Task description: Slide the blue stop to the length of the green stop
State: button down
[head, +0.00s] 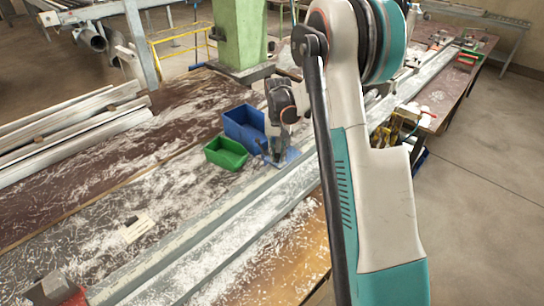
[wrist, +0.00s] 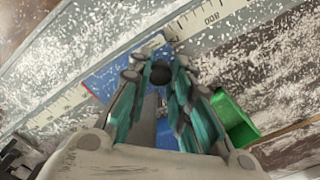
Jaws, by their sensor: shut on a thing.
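The blue stop (head: 291,156) sits on the long grey rail at mid-bench, under my gripper (head: 275,158). In the wrist view its flat blue plate (wrist: 108,78) lies across the rail beside a printed scale, with a thin red line at its left edge. My gripper (wrist: 160,76) has its teal fingers closed around the round black knob (wrist: 160,71) of the stop. The fingers and hand hide part of the plate.
A blue bin (head: 243,127) and a green bin (head: 226,153) stand left of the rail, close to my gripper. White shavings cover the bench and rail. Pale profiles (head: 70,125) lie at left. A white label (head: 136,228) lies near the front.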

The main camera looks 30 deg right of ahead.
jog(key=c, duration=1.4)
grip_release()
jog(key=shift+r, duration=0.1)
notch_tip(320, 180, up, 12)
jog(key=shift+f, duration=0.1)
jog(key=shift+a, duration=0.1)
